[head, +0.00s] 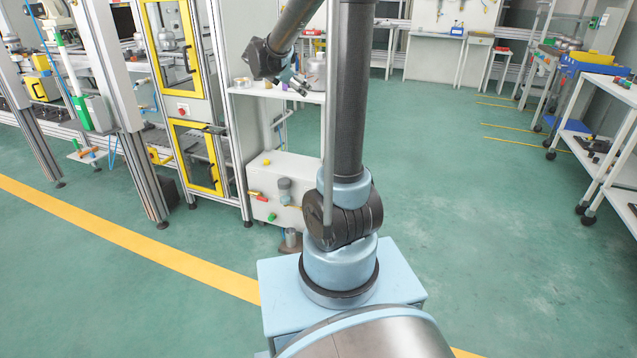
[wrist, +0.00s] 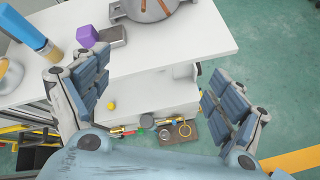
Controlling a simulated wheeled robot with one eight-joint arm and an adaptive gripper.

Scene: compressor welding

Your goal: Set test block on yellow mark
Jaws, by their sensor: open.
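My gripper (wrist: 157,92) is open and empty, its two padded fingers spread wide over the front edge of a white bench (wrist: 185,50). In the head view my gripper (head: 291,82) hangs at the bench top. A small purple block (wrist: 87,36) stands on the bench beyond the left finger, with a grey metal block (wrist: 112,36) beside it. I cannot tell which is the test block. A small round yellow spot (wrist: 111,105) shows between the fingers, low at the bench front; I cannot tell if it is the yellow mark.
A metal pot (wrist: 147,8) stands at the back of the bench. A blue upright object (wrist: 27,27) stands at the left, near the left finger. In the head view, open green floor (head: 480,230) lies to the right.

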